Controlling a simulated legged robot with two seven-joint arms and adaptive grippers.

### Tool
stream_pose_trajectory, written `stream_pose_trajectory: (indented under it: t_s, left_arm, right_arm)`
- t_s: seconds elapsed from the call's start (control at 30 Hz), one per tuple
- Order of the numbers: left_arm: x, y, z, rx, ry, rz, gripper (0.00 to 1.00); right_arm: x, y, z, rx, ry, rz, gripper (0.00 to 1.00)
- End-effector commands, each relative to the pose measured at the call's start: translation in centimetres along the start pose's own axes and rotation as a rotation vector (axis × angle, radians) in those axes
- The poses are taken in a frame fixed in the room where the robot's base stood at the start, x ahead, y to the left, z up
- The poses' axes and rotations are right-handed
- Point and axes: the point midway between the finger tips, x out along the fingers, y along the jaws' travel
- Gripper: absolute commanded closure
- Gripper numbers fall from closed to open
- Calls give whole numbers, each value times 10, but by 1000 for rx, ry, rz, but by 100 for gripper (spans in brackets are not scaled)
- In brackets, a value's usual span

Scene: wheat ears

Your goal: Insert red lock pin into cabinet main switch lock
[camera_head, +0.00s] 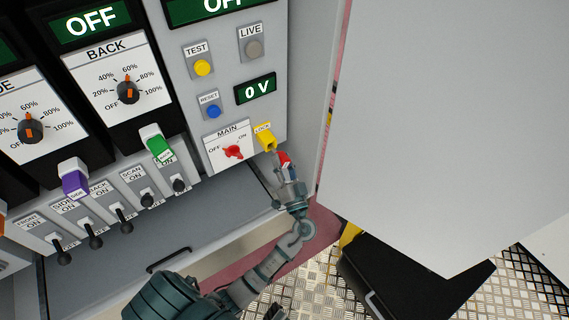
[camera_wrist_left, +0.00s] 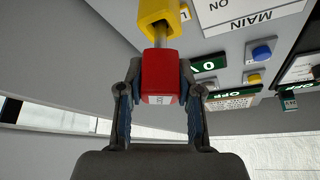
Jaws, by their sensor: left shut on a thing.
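My left gripper (camera_head: 285,175) is shut on the red lock pin (camera_head: 284,159), just below the yellow main switch lock (camera_head: 266,139) on the grey panel. In the left wrist view the red pin head (camera_wrist_left: 160,77) sits between both fingers (camera_wrist_left: 158,85). Its metal shaft reaches up to the yellow lock block (camera_wrist_left: 159,14), and its tip is at or inside the block. How deep the shaft sits is hidden. The red MAIN switch (camera_head: 233,152) is left of the lock, between OFF and ON labels. My right gripper is not in view.
An open grey door (camera_head: 440,120) fills the right side, close to my gripper. TEST, RESET and LIVE buttons and a 0 V display (camera_head: 256,89) are above the lock. Black toggle switches (camera_head: 122,220) and a drawer handle (camera_head: 168,259) are lower left.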

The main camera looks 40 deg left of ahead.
Motion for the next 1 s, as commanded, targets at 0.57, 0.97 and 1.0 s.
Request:
stream_pose_trajectory:
  t_s: [0.57,0.97,1.0]
  left_arm:
    - [16,0,8,1,0,0,100]
    - [27,0,14,1,-1,-1,100]
    - [28,0,14,1,-1,-1,100]
  right_arm:
    - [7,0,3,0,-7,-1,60]
    - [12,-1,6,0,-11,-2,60]
    - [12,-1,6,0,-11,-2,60]
